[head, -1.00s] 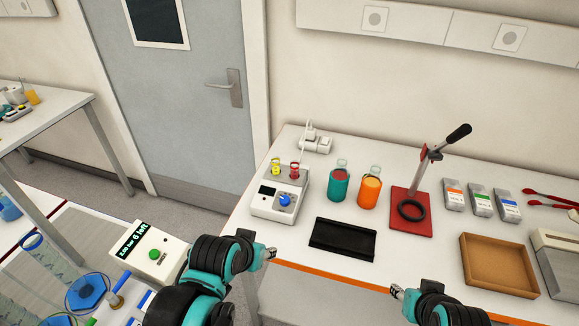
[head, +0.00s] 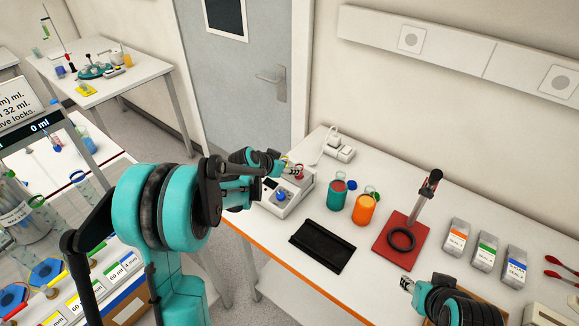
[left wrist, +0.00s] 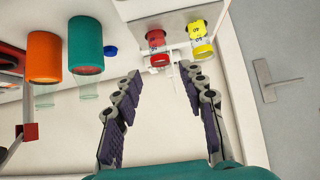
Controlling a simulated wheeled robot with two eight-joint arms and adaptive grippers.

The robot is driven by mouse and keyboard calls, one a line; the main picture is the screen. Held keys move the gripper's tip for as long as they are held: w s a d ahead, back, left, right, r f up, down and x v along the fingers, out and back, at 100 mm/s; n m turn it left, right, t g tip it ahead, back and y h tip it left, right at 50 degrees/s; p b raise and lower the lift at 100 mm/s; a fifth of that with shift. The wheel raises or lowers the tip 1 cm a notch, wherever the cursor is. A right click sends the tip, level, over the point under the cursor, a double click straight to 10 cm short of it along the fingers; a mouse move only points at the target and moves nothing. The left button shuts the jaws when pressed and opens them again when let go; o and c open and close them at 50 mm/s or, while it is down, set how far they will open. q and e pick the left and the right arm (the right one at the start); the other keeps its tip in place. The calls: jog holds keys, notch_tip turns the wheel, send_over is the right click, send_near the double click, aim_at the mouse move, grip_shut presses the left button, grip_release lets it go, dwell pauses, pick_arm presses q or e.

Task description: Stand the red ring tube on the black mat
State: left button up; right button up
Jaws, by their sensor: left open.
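The red ring tube (head: 299,169) stands in the white device (head: 288,200) at the back left of the bench. It also shows in the left wrist view (left wrist: 157,42), next to the yellow ring tube (left wrist: 199,36). My left gripper (head: 283,163) is at the device, close to the red ring tube. In the left wrist view its fingers (left wrist: 162,84) are open and empty, with the red tube beyond the tips, roughly between them. The gripper partly hides the tubes in the head view. The black mat (head: 322,246) lies bare at the bench front. My right gripper (head: 406,285) is over the front edge, its jaws unclear.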

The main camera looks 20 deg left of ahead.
aim_at(299, 176)
pick_arm(q)
jog(key=b+x, duration=0.3)
jog(key=x, duration=0.4)
jog(key=shift+s+f, duration=0.1)
jog(key=shift+f, duration=0.05)
jog(key=shift+b+x, duration=0.6)
jog(key=shift+x, duration=0.25)
jog(key=shift+c, duration=0.3)
grip_shut()
